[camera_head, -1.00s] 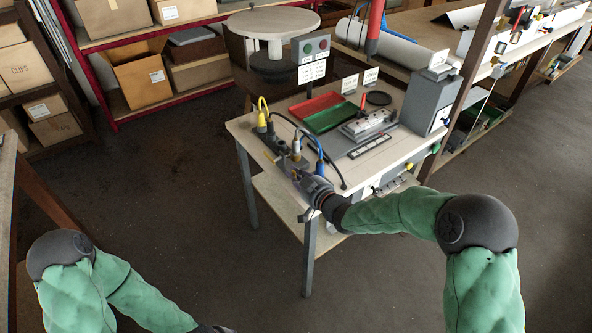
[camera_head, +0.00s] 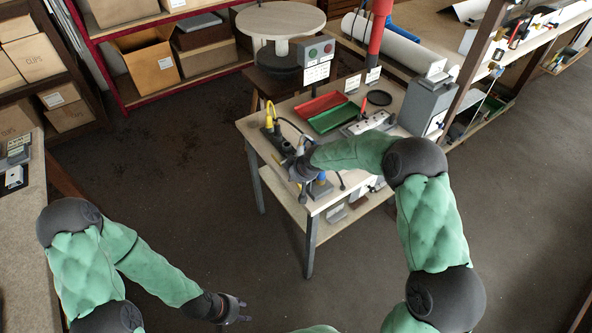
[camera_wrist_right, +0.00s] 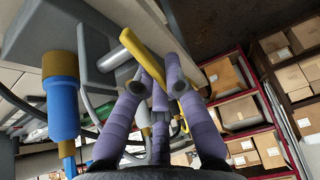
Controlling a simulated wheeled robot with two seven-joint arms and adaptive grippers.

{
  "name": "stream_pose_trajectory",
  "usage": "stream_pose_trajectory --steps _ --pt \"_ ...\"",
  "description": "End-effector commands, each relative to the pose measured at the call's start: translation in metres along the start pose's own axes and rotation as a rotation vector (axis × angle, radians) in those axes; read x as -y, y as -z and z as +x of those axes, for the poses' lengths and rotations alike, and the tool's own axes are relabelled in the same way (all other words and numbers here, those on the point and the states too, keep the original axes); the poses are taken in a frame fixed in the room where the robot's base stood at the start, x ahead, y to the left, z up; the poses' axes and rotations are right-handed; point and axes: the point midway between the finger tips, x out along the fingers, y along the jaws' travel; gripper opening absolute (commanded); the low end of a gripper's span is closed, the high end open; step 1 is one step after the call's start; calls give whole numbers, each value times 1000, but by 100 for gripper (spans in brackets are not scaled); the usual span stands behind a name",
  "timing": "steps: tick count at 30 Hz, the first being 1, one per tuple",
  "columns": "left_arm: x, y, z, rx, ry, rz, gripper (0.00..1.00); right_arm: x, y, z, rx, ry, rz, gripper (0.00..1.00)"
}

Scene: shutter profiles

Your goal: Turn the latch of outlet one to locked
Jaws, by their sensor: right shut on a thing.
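The yellow latch lever (camera_wrist_right: 142,52) slants across the wrist view beside a grey outlet housing (camera_wrist_right: 92,48). My right gripper (camera_wrist_right: 152,86) has its purple fingers closed around the lower part of this lever. In the head view my right gripper (camera_head: 298,168) is at the front left of the small table, and it and my forearm hide the latch and much of the outlet there. A blue plug (camera_wrist_right: 62,105) with a yellow collar stands left of the fingers. My left gripper (camera_head: 234,309) is empty over the floor, its fingers apart.
The table (camera_head: 314,206) also bears a yellow plug (camera_head: 269,120), a red tray (camera_head: 318,104), a green tray (camera_head: 334,117) and a grey box (camera_head: 428,103). Black cables loop near the plugs. Floor at front left is free.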

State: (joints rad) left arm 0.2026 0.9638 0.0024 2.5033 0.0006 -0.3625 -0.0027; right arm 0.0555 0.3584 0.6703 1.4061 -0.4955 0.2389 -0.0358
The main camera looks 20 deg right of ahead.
Motion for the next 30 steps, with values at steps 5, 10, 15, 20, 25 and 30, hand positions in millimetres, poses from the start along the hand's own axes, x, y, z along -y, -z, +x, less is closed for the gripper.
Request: stream_pose_trajectory --steps 5,10,15,20,25,30 --pt "-6 -1 -16 0 0 0 40 1 2 6 164 1 -2 0" --pt "-8 -1 -23 0 0 0 40 1 0 11 298 1 -1 0" --pt "-10 -1 -28 0 0 0 40 0 -2 16 399 0 1 0" --pt "-11 -1 -30 0 0 0 40 0 -3 18 468 0 0 0" --pt "-11 -1 -32 0 0 0 40 0 -4 19 511 0 0 0" --pt "-12 -1 -33 0 0 0 40 0 -5 20 530 0 -1 0"
